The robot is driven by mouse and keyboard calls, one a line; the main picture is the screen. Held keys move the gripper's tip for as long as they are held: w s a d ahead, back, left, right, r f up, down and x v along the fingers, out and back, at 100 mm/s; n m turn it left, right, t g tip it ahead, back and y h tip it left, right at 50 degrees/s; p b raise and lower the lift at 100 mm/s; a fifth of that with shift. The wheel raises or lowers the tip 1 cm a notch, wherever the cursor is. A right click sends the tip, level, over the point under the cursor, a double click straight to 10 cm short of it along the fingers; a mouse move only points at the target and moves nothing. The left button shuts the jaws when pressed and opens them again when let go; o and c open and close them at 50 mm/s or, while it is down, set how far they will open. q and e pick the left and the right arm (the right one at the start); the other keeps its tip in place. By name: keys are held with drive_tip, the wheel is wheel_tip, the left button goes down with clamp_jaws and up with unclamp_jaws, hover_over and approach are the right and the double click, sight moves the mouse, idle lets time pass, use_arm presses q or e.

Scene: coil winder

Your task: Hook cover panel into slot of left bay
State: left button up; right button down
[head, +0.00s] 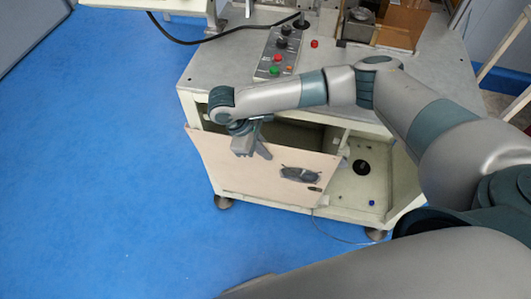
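The beige cover panel (235,175) stands in front of the left bay (300,138) of the machine's base cabinet. It sits skewed, with its upper left corner sticking out past the cabinet's left side. A dark opening shows above its top edge. A dark oval latch or handle (300,174) is on its right part. My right gripper (250,146) is at the panel's top edge, left of its middle, and appears shut on it; the far finger is partly hidden. The slot and the panel's lower edge contact cannot be made out. My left gripper is not in view.
The right bay (350,205) is open, with a black round part (361,167) and a small blue part (372,203) inside. A control box (278,52) with coloured buttons sits on the grey worktop (215,70). The blue floor (100,170) at left is clear.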

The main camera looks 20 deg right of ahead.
drive_tip(key=shift+w+d+b, duration=0.15)
drive_tip(key=shift+w+b, duration=0.15)
idle(0.4)
drive_tip(key=shift+s+f+b, duration=0.1)
drive_tip(key=shift+f+b, duration=0.45)
drive_tip(key=shift+f, duration=1.5)
idle(2.5)
